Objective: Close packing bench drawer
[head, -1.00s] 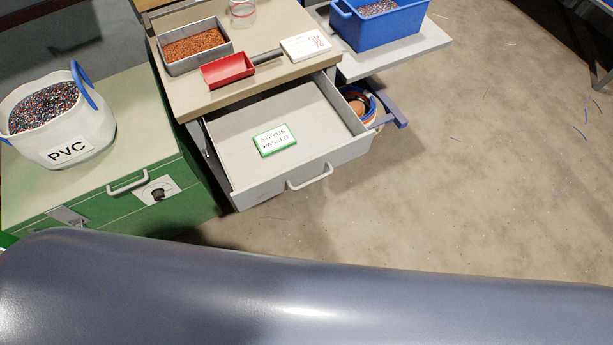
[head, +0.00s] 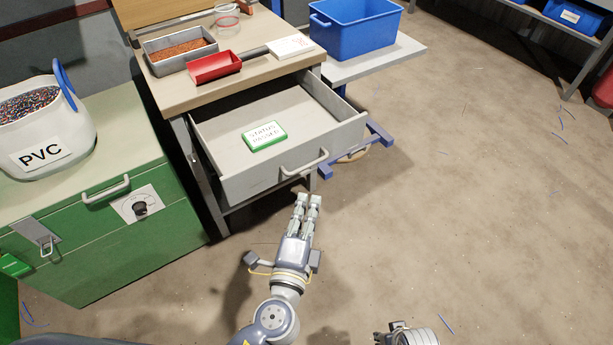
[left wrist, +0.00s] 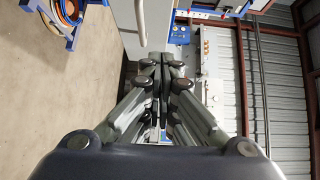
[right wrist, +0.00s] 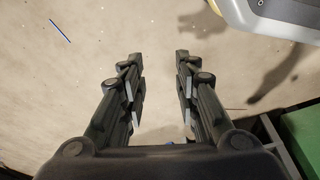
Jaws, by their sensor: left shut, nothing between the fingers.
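The packing bench drawer (head: 240,185) is pulled out from under the bench top, with a grey bar handle (head: 304,165) on its front. A green-edged "STATUS PASSED" card (head: 264,136) lies inside it. My left gripper (head: 308,198) is shut and empty, just in front of and below the handle in the head view. Its closed fingers also show in the left wrist view (left wrist: 162,62), near a pale panel. I cannot tell whether it touches the drawer. My right gripper (right wrist: 160,60) is open and empty over the floor in the right wrist view.
The bench top (head: 185,92) holds a metal tray (head: 180,61), a red scoop (head: 215,67) and a white card (head: 290,47). A green cabinet (head: 100,240) with a PVC bag (head: 45,130) stands left. A blue bin (head: 355,35) sits right. Floor in front is clear.

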